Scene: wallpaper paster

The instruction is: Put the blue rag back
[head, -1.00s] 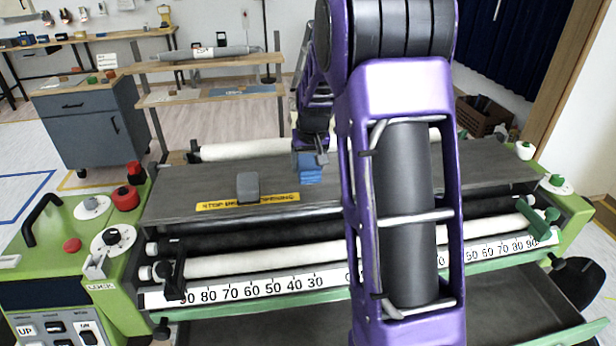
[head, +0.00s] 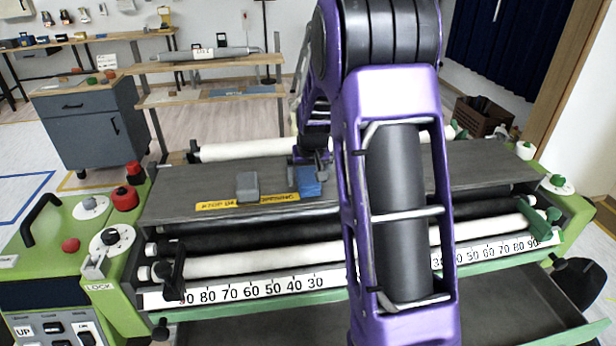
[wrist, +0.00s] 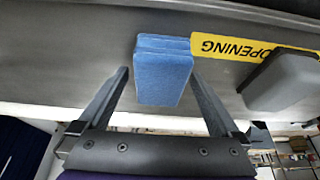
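The blue rag (head: 309,184), a folded block, is at the dark top board (head: 420,175) of the machine, right of the yellow warning label. In the wrist view the rag (wrist: 163,72) stands between my two fingers, beside the label. My gripper (wrist: 160,75) is open around it, with a gap at the left finger and a narrow one at the right. In the head view my gripper (head: 309,165) is just behind the rag, partly hidden by my arm. Whether the rag's underside touches the board is hard to tell.
A grey block (head: 248,186) sits left of the rag on the board; it also shows in the wrist view (wrist: 281,82). The yellow label (head: 215,205) runs along the board's front edge. Rollers (head: 240,262) lie in front. Red knobs (head: 124,198) stand at the left.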

